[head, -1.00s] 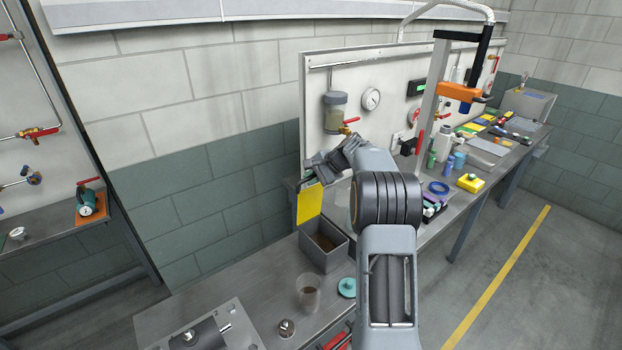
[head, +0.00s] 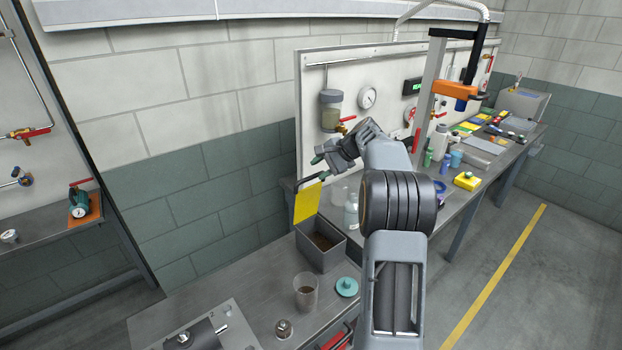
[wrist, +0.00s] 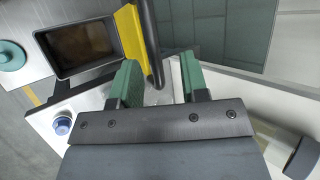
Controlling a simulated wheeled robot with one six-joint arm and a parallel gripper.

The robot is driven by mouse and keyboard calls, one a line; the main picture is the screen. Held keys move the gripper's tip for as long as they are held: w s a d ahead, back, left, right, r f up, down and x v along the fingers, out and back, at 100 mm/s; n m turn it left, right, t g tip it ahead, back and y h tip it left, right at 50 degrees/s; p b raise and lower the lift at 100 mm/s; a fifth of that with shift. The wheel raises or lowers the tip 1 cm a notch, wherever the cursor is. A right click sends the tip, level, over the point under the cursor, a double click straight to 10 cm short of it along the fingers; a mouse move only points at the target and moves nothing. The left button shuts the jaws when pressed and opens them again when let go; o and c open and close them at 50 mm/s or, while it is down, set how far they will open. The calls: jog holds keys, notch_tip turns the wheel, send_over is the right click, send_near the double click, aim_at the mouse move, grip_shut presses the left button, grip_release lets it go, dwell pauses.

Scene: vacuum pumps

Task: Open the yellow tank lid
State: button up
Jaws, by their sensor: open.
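The grey tank (head: 336,256) stands on the bench with its top open and brown contents inside. Its yellow lid (head: 307,202) is raised, standing steeply tilted at the tank's back edge. A dark bar handle (head: 312,181) shows at the lid's upper edge. My gripper (head: 321,166) is open just above and behind the raised lid. In the wrist view, the green-padded fingers (wrist: 158,75) are apart, with the end of the dark handle (wrist: 152,45) showing between them. The lid (wrist: 130,35) and tank (wrist: 84,48) lie beyond. I cannot tell whether the fingers touch the handle.
A clear beaker (head: 306,293), a teal round lid (head: 347,287) and a small metal part (head: 283,329) sit in front of the tank. A white bottle (head: 351,211) stands behind it. The panel with a gauge (head: 367,97) rises behind my gripper.

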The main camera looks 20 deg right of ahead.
jog(key=b+v, duration=0.1)
jog(key=v, duration=0.7)
jog(key=shift+a, duration=0.1)
dwell(0.4)
